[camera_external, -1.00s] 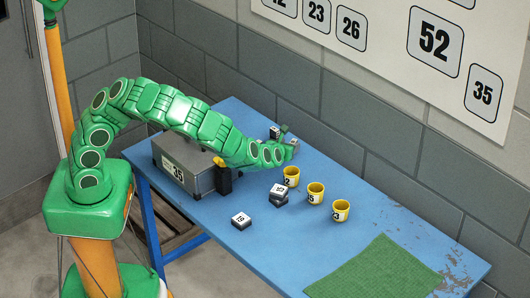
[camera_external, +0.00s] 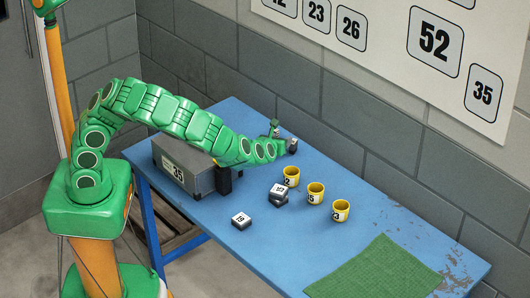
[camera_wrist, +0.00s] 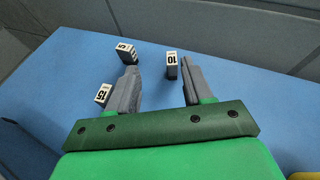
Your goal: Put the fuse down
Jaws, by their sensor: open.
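My gripper (camera_external: 284,138) is low at the far side of the blue table (camera_external: 390,217). In the wrist view its two grey fingers (camera_wrist: 158,68) are apart. Three small dark fuses with white number labels show there. The fuse marked 10 (camera_wrist: 172,65) stands upright on the inner side of the right finger, near its tip; I cannot tell if they touch. The fuse marked 5 (camera_wrist: 126,50) is just beyond the left fingertip. The fuse marked 15 (camera_wrist: 103,94) is outside the left finger, partly hidden by it. In the external view the fuses are too small to tell apart.
A grey box marked 35 (camera_external: 172,168) stands under my arm, with a black object (camera_external: 224,182) beside it. A green mat (camera_external: 375,270) lies front right.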

